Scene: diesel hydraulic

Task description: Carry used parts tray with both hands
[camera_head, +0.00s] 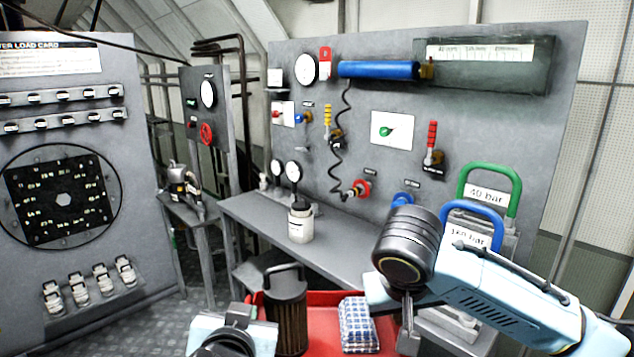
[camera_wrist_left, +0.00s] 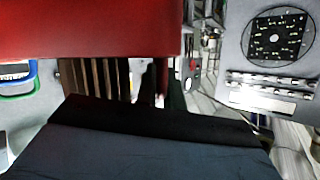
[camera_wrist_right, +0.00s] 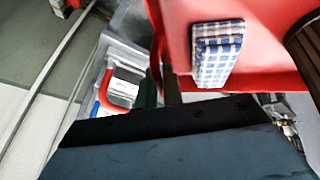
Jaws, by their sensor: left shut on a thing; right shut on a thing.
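The red used parts tray (camera_head: 328,300) is at the bottom of the head view, partly cut off. In it stand a dark brown pleated filter with a handle (camera_head: 287,312) and a blue-and-white checked cloth bundle (camera_head: 359,326). My left gripper (camera_head: 250,312) is at the tray's left side, its fingers mostly hidden; the left wrist view shows the red tray wall (camera_wrist_left: 90,28) close to it. My right gripper (camera_head: 408,332) is shut on the tray's right edge. The right wrist view shows the tray (camera_wrist_right: 270,45) and cloth (camera_wrist_right: 217,55) beside its fingers (camera_wrist_right: 160,90).
A grey bench (camera_head: 330,245) with a white container (camera_head: 301,223) stands ahead under a gauge panel (camera_head: 400,100). Green (camera_head: 489,184) and blue handled blocks stand at the right, behind my right arm. A cabinet (camera_head: 70,130) is at the left. Floor (camera_head: 150,325) shows between cabinet and tray.

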